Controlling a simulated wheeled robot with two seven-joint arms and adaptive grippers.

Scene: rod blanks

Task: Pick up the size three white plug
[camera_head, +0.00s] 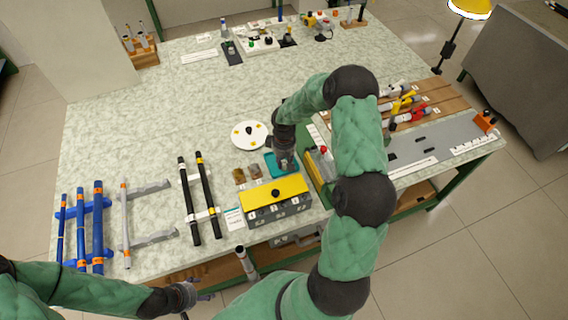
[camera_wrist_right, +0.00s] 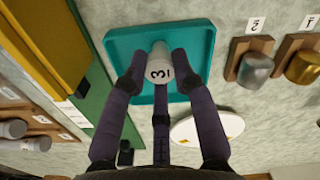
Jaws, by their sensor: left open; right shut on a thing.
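The white plug (camera_wrist_right: 159,62), marked with a 3, is between the fingers of my right gripper (camera_wrist_right: 157,80) in the right wrist view. The fingers are shut on its sides and the number faces the camera. Behind it is a teal tray (camera_wrist_right: 120,45); I cannot tell whether the plug touches the tray. In the head view my right gripper (camera_head: 285,162) is over the teal tray (camera_head: 270,160) and hides the plug. My left gripper (camera_head: 187,296) is open and empty at the front edge of the table, low in the picture.
A grey plug (camera_wrist_right: 256,68) and a brass plug (camera_wrist_right: 304,68) sit on wooden blocks beside the tray. A yellow-topped box (camera_head: 272,191) stands in front of the tray, a white round plate (camera_head: 250,143) behind it. Blue and black rods lie to the left.

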